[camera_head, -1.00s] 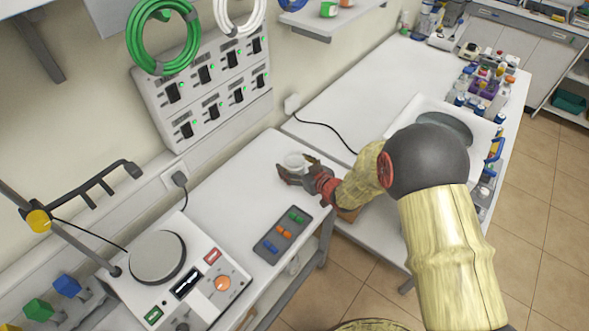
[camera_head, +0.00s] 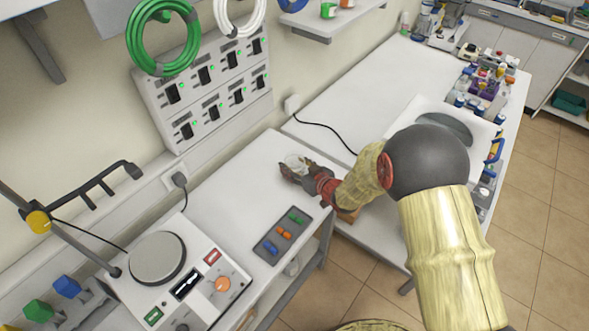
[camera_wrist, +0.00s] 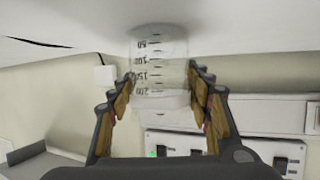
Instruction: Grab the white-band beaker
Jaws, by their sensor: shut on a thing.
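The white-band beaker (camera_wrist: 160,62) is clear, with dark graduation marks and a whitish band, and appears upside down in the wrist view. In the head view the beaker (camera_head: 296,162) stands upright at the white table's (camera_head: 240,172) right part, partly hidden by my gripper. My gripper (camera_head: 294,172) reaches in from the right, its fingers on both sides of the beaker. In the wrist view my gripper (camera_wrist: 161,82) has one finger along each side of the glass, shut on it. Whether the beaker's base touches the table cannot be told.
A grey tray with coloured pieces (camera_head: 283,235) lies in front of the gripper. A hotplate device (camera_head: 180,275) stands at the lower left. A switch panel (camera_head: 205,85) is on the wall behind. The table left of the beaker is clear.

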